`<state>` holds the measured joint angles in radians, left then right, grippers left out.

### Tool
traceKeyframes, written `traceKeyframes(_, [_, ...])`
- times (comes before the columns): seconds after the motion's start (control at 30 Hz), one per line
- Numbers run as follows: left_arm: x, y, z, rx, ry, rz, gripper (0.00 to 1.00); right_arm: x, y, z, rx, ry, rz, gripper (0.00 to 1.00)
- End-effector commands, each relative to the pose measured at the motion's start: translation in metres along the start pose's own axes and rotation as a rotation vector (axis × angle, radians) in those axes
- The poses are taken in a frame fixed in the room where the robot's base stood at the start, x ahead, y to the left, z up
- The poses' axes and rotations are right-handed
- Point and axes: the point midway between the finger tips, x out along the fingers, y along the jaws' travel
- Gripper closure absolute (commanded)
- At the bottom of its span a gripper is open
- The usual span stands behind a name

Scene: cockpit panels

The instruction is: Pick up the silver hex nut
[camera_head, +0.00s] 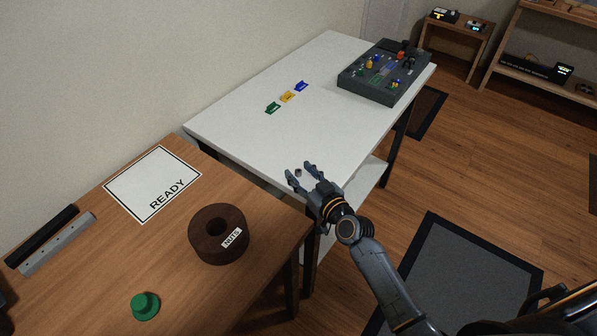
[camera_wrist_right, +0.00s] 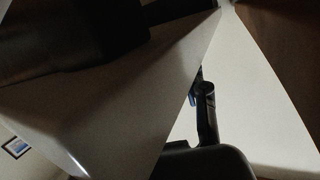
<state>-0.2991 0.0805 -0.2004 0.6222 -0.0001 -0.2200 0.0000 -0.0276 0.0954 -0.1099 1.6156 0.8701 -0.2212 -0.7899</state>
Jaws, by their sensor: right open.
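A small grey nut (camera_head: 298,173) lies near the front edge of the white table (camera_head: 225,125) in the head view. It is too small there to make out its hex shape. My right gripper (camera_head: 300,169) is open, with its two fingertips apart on either side of the nut. I cannot tell whether either finger touches it or how high they are above the table. In the right wrist view dark parts of the gripper (camera_wrist_right: 207,112) show against the pale surface, and I cannot make out the nut. My left gripper is not in view.
A wooden table at left holds a brown round NUTS holder (camera_head: 205,250), a READY sheet (camera_head: 135,180), a green knob-like piece (camera_head: 145,306) and two bars (camera_head: 58,243). Green, yellow and blue pieces (camera_head: 287,97) and a grey control panel (camera_head: 375,85) sit farther back on the white table.

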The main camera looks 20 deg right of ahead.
Motion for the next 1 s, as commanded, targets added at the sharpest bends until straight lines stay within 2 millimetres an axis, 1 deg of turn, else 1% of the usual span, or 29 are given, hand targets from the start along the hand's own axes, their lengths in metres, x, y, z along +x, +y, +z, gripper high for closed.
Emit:
traceKeyframes(0.03, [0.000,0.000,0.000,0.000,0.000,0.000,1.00,0.000,0.000,0.000,0.000,0.000,0.000,0.62])
traceKeyframes(0.17, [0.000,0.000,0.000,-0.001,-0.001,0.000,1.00,0.000,0.000,0.000,0.000,0.000,0.000,0.89])
traceKeyframes(0.2, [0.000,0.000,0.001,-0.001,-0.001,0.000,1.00,0.000,0.000,0.000,0.000,0.000,0.000,0.97])
traceKeyframes(0.23, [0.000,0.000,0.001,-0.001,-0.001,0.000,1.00,0.000,0.000,0.000,0.000,0.000,0.000,1.00])
traceKeyframes(0.57, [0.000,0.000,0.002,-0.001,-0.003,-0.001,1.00,-0.001,0.000,0.000,0.000,0.000,0.000,1.00])
traceKeyframes(0.77, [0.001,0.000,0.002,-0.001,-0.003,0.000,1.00,-0.001,0.000,-0.006,0.000,0.002,0.001,1.00])
traceKeyframes(0.87, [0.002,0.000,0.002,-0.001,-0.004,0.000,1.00,-0.013,0.001,-0.002,-0.002,-0.002,0.001,1.00])
traceKeyframes(1.0, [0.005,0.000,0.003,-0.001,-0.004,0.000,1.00,-0.038,0.000,0.002,-0.002,-0.002,0.000,1.00])
